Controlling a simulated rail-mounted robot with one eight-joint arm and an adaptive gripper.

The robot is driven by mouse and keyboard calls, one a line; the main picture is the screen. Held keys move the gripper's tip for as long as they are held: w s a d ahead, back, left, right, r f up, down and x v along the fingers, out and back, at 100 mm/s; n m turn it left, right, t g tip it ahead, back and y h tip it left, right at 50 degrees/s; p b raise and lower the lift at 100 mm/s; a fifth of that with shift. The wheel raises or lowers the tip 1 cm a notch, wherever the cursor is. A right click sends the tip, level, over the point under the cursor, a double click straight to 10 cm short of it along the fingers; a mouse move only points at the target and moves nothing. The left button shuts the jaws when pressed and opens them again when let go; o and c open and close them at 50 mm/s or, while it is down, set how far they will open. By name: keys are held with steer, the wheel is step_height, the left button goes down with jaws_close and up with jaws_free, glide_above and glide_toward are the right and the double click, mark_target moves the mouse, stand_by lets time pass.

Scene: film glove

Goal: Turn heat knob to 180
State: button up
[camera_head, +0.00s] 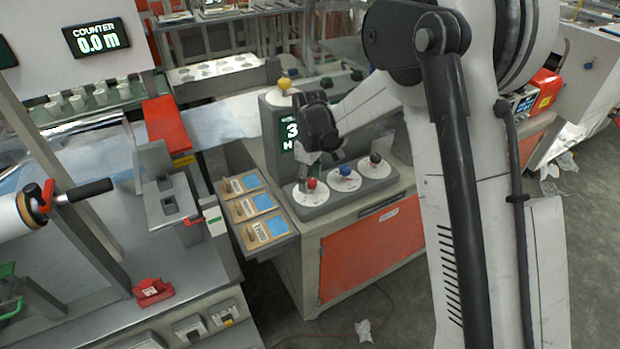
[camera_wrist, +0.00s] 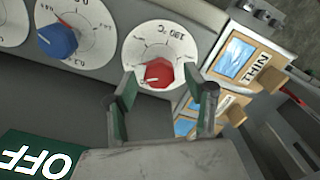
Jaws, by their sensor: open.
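The heat knob is a red knob (camera_wrist: 159,73) on a round white dial marked "180 °C" (camera_wrist: 160,50) in the wrist view. In the head view the red knob (camera_head: 311,183) is the leftmost of three on the grey panel. My gripper (camera_wrist: 160,88) is open, with one finger on each side of the red knob in the wrist view. I cannot tell whether the fingers touch it. In the head view my gripper (camera_head: 318,165) points down just above the red knob. The knob's white pointer mark is on its left part in the wrist view, away from the "180" print.
A blue knob (camera_head: 345,170) and a dark knob (camera_head: 375,158) sit to the right on the same panel. A display (camera_head: 287,131) stands behind, partly hidden by my arm. Cards in wooden holders (camera_head: 250,207) lie left of the panel. A green "OFF" sign (camera_wrist: 40,158) shows in the wrist view.

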steer(key=c, duration=1.1)
steer(key=shift+f+m+b, duration=0.1)
steer(key=shift+m+b, duration=0.3)
steer(key=shift+b, duration=0.1)
steer(key=shift+f+m+b, duration=0.1)
steer(key=shift+m+b, duration=0.9)
steer(key=shift+m, duration=0.1)
steer(key=m+b, duration=0.2)
steer(key=shift+m, duration=0.3)
steer(key=m+b, duration=0.3)
steer(key=m, duration=0.3)
steer(key=shift+w+d, duration=0.1)
steer(key=shift+d, duration=0.05)
steer(key=shift+r, duration=0.2)
